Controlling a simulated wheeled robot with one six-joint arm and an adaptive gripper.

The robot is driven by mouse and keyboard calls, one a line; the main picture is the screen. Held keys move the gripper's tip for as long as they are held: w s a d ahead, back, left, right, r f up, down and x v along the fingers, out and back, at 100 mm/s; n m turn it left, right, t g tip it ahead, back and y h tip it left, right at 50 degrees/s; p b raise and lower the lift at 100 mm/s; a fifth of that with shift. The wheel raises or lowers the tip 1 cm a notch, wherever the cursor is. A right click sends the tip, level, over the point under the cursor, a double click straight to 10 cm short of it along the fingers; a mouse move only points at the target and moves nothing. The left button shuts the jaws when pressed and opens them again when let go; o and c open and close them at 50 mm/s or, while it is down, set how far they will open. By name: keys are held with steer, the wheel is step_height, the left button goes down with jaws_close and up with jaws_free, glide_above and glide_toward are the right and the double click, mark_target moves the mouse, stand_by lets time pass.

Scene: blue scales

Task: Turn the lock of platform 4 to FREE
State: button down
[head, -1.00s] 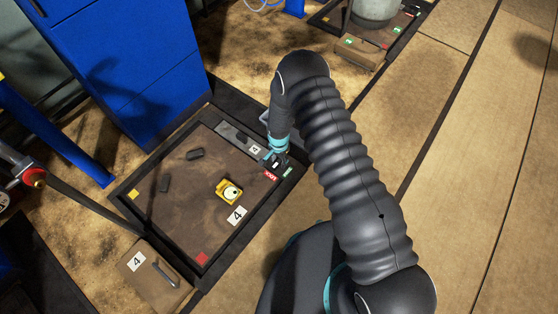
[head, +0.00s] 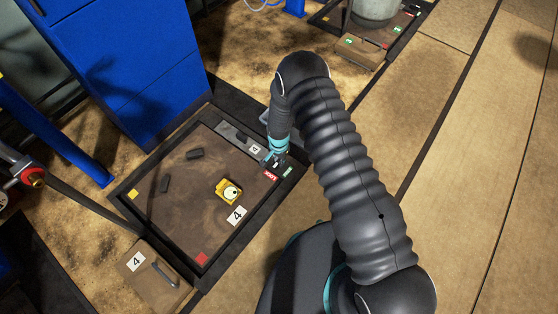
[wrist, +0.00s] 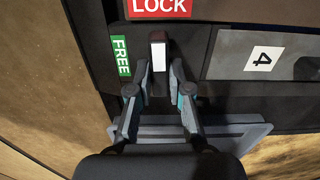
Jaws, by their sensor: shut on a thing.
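Platform 4 (head: 175,225) is a brown, dark-framed floor plate with a white 4 label (head: 236,215). Its lock lever (wrist: 158,58) is a small dark bar with a pale face, in the wrist view. The lever points toward the red LOCK label (wrist: 160,7); the green FREE label (wrist: 121,56) is to its left. In the head view, the LOCK label (head: 271,176) and FREE label (head: 288,172) show at the platform's right corner. My gripper (wrist: 161,70) is shut on the lever, a finger on each side. In the head view my gripper (head: 279,158) mostly hides the lever.
A yellow device with a round dial (head: 229,192) and dark blocks (head: 195,154) lie on the platform. A brown box marked 4 (head: 153,277) stands at its near edge. A blue cabinet (head: 130,60) stands behind. The floor to the right is open.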

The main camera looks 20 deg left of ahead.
steer(key=n+b, duration=0.3)
steer(key=shift+f, duration=0.2)
steer(key=n+b, duration=0.3)
steer(key=n, duration=0.2)
steer(key=shift+n, duration=0.4)
steer(key=n+b, duration=0.2)
steer(key=n, duration=0.2)
steer(key=shift+r+n, duration=0.1)
steer(key=shift+n, duration=0.2)
steer(key=shift+n+b, duration=0.9)
steer(key=shift+n, duration=1.1)
steer(key=shift+r, duration=0.1)
steer(key=c, duration=1.1)
jaws_free()
